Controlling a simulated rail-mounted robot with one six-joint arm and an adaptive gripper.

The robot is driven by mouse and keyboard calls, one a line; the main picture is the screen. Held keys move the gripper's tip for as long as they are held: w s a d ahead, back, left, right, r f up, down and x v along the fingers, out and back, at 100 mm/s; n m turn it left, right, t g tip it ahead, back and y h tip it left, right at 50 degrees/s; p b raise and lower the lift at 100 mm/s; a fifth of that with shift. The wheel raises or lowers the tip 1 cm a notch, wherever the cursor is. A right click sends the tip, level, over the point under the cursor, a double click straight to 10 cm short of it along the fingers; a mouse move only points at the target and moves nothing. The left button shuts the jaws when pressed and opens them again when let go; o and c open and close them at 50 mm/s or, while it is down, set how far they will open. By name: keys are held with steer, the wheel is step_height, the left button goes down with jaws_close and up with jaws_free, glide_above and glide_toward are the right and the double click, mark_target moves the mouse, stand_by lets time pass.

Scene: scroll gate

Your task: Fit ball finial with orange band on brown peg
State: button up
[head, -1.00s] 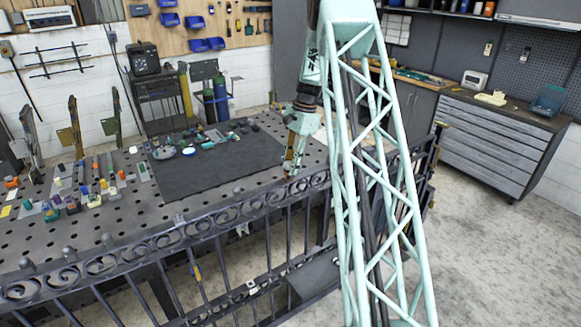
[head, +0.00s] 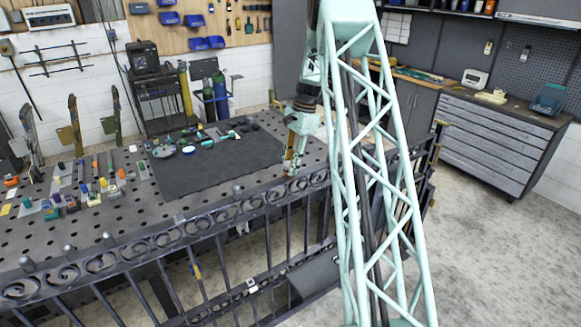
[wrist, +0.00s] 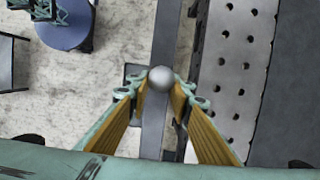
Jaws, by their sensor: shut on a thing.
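A grey ball finial (wrist: 161,79) shows between my fingertips in the wrist view. My gripper (wrist: 160,92) is shut on it. No orange band can be made out from above. Several small posts stand along the rail, including one at the left (head: 108,240) and one nearer the gripper (head: 237,190). I cannot tell which peg is brown.
The perforated steel table (head: 100,215) lies behind the gate. A dark mat (head: 215,168) on it carries several small parts. More small coloured parts and upright metal pieces (head: 77,125) stand at the left. Open floor (head: 490,240) lies to the right.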

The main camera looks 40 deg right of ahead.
steer(key=shift+f, duration=0.55)
stand_by(0.7)
steer(key=o, duration=1.2)
steer(key=shift+c, duration=0.2)
steer(key=v, duration=1.2)
stand_by(0.3)
